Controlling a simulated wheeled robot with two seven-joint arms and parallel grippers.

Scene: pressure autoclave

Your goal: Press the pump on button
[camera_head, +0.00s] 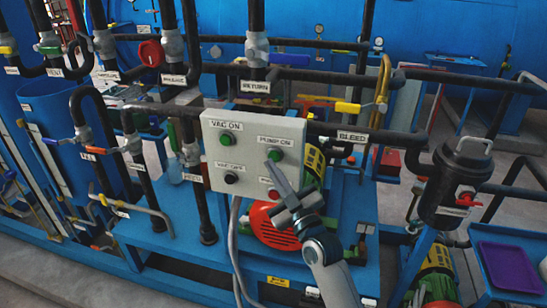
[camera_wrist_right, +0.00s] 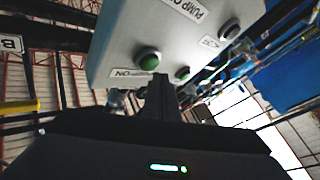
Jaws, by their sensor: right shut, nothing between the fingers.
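The pump on button (camera_head: 275,155) is green and sits under the "PUMP ON" label at the upper right of a pale control box (camera_head: 225,135). My right gripper (camera_head: 269,167) reaches up from the lower right, shut and empty. Its tips are just below the button in the head view; whether they touch it I cannot tell. In the right wrist view, the shut dark fingers (camera_wrist_right: 160,92) point at the tilted box (camera_wrist_right: 110,35), close to a green button (camera_wrist_right: 148,58) and a darker green one (camera_wrist_right: 183,73). My left gripper is not in view.
The box also carries a green vac on button (camera_head: 227,140), a black button (camera_head: 231,178) and a red button (camera_head: 273,194), partly beside my gripper. Black pipes (camera_head: 330,130) run behind it. A black canister (camera_head: 463,180) stands to the right.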

